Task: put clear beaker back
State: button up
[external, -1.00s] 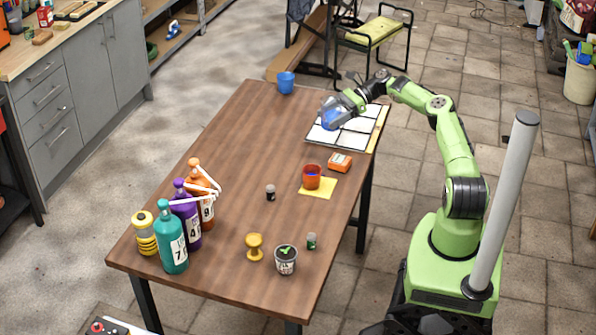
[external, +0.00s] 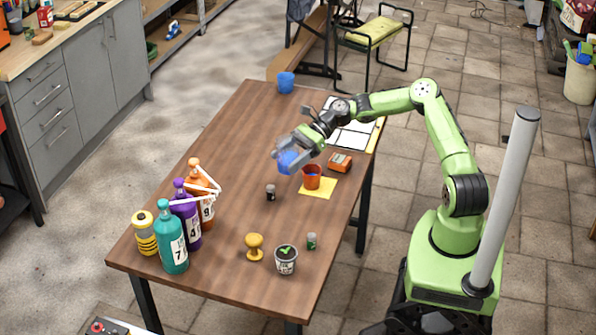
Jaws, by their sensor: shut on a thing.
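My gripper (external: 293,156) is shut on a small vessel with blue in it (external: 289,162), held above the middle of the table. The vessel is partly hidden by the fingers, and I cannot tell clearly whether it is the clear beaker with something blue inside. A white mat with dark grid lines (external: 357,134) lies at the table's right edge, partly behind my arm. An orange-red cup (external: 312,178) stands on a yellow square (external: 325,188), just right of and below my gripper in the picture.
A blue cup (external: 286,82) stands at the far end. An orange box (external: 340,162) and a small dark jar (external: 270,192) are nearby. Several bottles (external: 172,240) stand at left; a yellow goblet (external: 254,246), a plant pot (external: 286,260) and a green jar (external: 311,241) at the front.

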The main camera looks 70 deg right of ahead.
jog(key=s+a, duration=0.1)
jog(key=a, duration=0.4)
notch_tip(320, 180, down, 15)
jog(key=shift+s+f+b, duration=0.1)
jog(key=shift+s+b, duration=0.05)
jog(key=shift+b, duration=1)
jog(key=o, duration=1.2)
jog(key=shift+f, duration=0.1)
